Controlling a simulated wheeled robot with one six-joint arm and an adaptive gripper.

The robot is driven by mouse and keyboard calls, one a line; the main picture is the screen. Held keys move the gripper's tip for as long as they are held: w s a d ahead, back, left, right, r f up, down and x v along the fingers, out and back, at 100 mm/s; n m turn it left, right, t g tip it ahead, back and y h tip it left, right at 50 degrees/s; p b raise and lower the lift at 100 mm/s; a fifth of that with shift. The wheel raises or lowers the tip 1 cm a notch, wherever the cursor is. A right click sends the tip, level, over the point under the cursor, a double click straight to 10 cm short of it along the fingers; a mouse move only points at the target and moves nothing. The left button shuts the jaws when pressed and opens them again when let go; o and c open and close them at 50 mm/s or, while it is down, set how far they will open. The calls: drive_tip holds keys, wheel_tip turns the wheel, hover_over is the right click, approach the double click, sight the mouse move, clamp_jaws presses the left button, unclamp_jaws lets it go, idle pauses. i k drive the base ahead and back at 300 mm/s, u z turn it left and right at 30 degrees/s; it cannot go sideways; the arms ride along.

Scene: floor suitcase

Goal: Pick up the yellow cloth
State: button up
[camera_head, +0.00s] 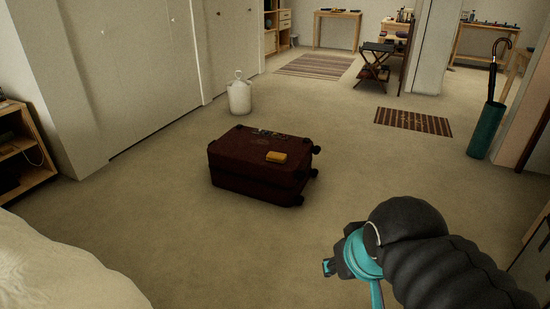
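The yellow cloth (276,157) looks like a small folded block. It lies on top of the dark red suitcase (245,180), toward its right side. The suitcase lies flat on the floor, with its wheels facing right. My gripper (328,267) is at the lower right, in front of and to the right of the suitcase, well apart from the cloth. Only a small part of its tip shows beside my dark arm, so its fingers cannot be made out.
Small dark items (268,134) lie on the suitcase behind the cloth. A white jug (239,95) stands on the floor behind it. A bed (50,270) fills the lower left. A teal umbrella stand (486,130) is at the right. The carpet around the suitcase is clear.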

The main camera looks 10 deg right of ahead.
sight(275, 157)
drive_tip(key=u, duration=0.35)
drive_tip(key=i, duration=2.4)
drive_tip(key=z, duration=0.75)
